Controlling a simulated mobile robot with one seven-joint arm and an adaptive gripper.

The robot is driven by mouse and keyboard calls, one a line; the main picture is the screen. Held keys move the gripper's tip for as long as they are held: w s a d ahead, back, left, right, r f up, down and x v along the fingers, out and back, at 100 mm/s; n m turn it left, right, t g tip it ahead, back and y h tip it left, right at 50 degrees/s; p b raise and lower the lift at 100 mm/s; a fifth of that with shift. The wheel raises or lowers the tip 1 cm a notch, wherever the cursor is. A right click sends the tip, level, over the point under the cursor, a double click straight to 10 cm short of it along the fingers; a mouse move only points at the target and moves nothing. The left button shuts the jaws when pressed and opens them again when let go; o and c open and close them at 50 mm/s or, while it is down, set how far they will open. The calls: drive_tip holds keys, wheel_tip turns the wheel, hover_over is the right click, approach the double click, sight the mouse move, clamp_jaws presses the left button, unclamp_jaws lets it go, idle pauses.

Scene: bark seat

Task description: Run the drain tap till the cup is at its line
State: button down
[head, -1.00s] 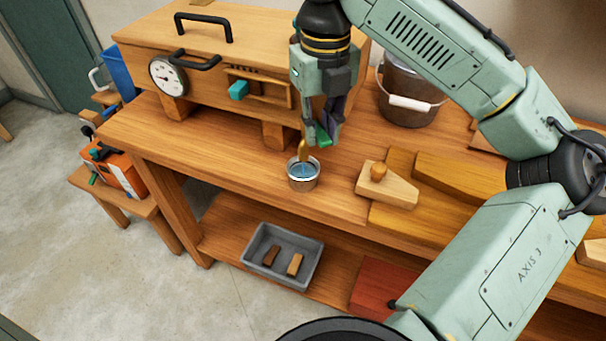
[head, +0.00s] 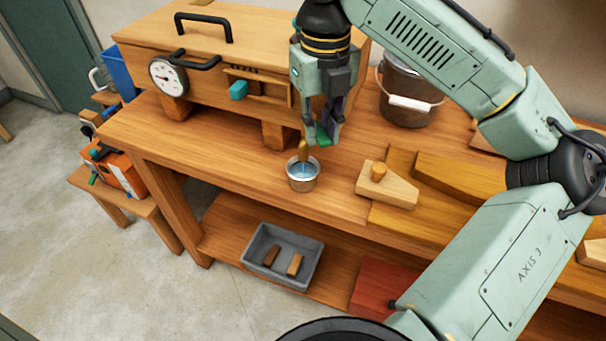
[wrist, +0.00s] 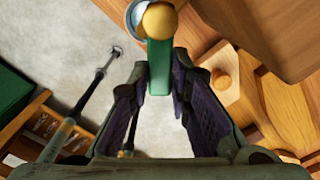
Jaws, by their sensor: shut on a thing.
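The metal cup (head: 302,183) stands upright on the bench top, below the brass drain tap (head: 303,151). Bluish water shows inside the cup, and a thin bluish streak shows between the spout and the water. I cannot make out the cup's line or the exact level. My gripper (head: 322,136) is shut on the tap's green lever (head: 323,141), beside and just above the cup. In the wrist view the green lever (wrist: 159,66) lies between the fingers, with the brass tap (wrist: 161,20) at its far end. A bit of the cup's rim (wrist: 133,14) shows behind it.
The wooden box (head: 215,68) with a dial gauge (head: 168,76) stands behind the cup. A bucket (head: 409,97) is at the back right. A wooden block with a knob (head: 386,188) lies right of the cup. A grey tray (head: 300,277) sits on the lower shelf.

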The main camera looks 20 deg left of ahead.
drive_tip(key=a+m, duration=0.1)
drive_tip(key=m, duration=0.2)
drive_tip(key=a+m, duration=0.1)
drive_tip(key=m, duration=0.2)
drive_tip(key=s+a+m, duration=0.1)
drive_tip(key=m, duration=0.2)
drive_tip(key=shift+s+a+m, duration=0.1)
drive_tip(key=shift+a+m, duration=0.15)
drive_tip(key=shift+m, duration=0.15)
drive_tip(key=c, duration=1.5)
unclamp_jaws()
drive_tip(key=shift+s+a, duration=0.1)
